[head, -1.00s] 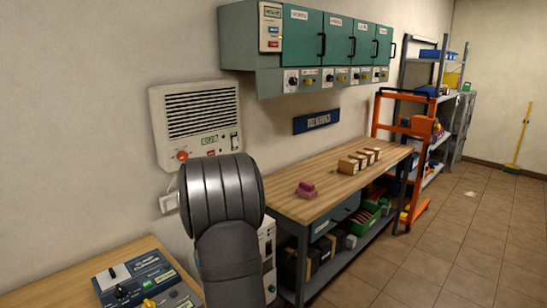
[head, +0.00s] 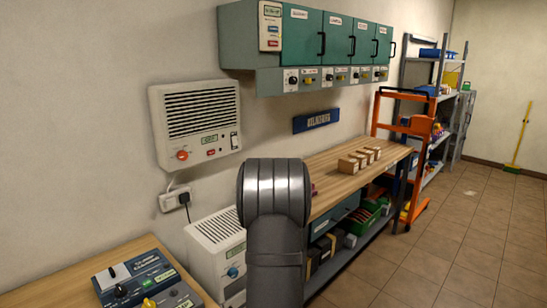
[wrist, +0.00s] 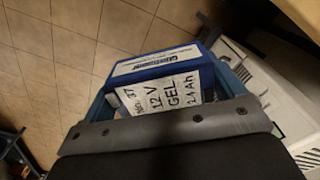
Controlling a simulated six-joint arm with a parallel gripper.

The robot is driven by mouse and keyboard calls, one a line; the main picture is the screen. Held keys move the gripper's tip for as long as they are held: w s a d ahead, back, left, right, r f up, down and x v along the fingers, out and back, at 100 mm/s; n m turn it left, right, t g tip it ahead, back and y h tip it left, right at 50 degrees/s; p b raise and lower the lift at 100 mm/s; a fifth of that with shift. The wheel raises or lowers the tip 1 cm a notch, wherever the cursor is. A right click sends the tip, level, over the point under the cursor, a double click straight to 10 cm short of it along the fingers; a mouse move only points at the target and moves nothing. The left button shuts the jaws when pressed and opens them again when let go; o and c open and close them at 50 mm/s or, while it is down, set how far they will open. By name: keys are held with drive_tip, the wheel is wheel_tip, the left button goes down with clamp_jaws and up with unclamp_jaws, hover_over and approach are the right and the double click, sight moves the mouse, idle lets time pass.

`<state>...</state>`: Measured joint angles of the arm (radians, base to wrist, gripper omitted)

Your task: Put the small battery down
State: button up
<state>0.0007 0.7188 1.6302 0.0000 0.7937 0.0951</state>
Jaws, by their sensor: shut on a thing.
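The small battery (wrist: 160,65) is blue, with a white label reading "No. 37, 12 V GEL 2.4 Ah". It shows only in the wrist view, where it sits between the two fingers of my gripper (wrist: 165,90). The gripper is shut on it, one finger along each side. Tiled floor shows beyond the battery, so it is held up in the air. In the head view my arm rises at the centre, and the gripper and battery are not visible there.
A wooden workbench (head: 335,165) carries several small cardboard boxes (head: 361,158). A white floor unit (head: 212,255) stands left of my arm. A table at the lower left bears a control panel (head: 150,280). In the wrist view a white casing (wrist: 262,85) is close on the right.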

drive_tip(key=shift+n, duration=0.6)
drive_tip(key=s+f, duration=0.2)
drive_tip(key=f, duration=0.1)
drive_tip(key=s+f, duration=0.1)
drive_tip(key=shift+f, duration=0.35)
drive_tip(key=shift+r, duration=0.1)
